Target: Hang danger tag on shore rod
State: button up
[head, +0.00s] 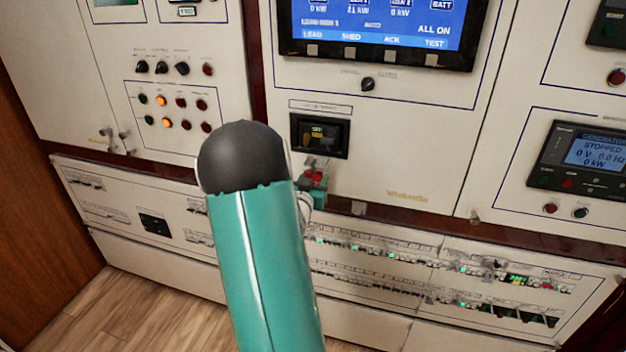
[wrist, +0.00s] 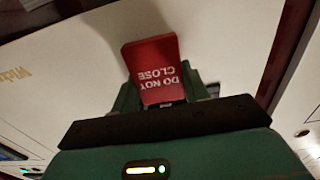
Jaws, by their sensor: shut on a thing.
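The danger tag (wrist: 153,68) is a red plate with white "DO NOT CLOSE" lettering, upside down in the wrist view. My gripper (wrist: 163,97) is shut on its lower end, with a green finger on each side. In the head view the tag is a small red patch (head: 314,175), at my gripper (head: 316,186), just below a black-framed breaker unit (head: 320,135) on the white panel. My arm hides part of this area. I cannot make out the shore rod in either view. I cannot tell whether the tag touches the panel.
White switchboard panels fill the wall, with a blue display (head: 378,28) above and a generator controller (head: 583,150) at right. Rows of small breakers (head: 430,262) run along the lower panel. Knobs and lamps (head: 175,100) are at left. Wooden floor (head: 140,305) is clear at lower left.

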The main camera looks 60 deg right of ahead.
jog(key=shift+f, duration=0.15)
jog(key=o, duration=1)
jog(key=shift+o, duration=0.2)
jog(key=s+a, duration=0.2)
jog(key=a, duration=1.1)
jog(key=shift+a, duration=0.35)
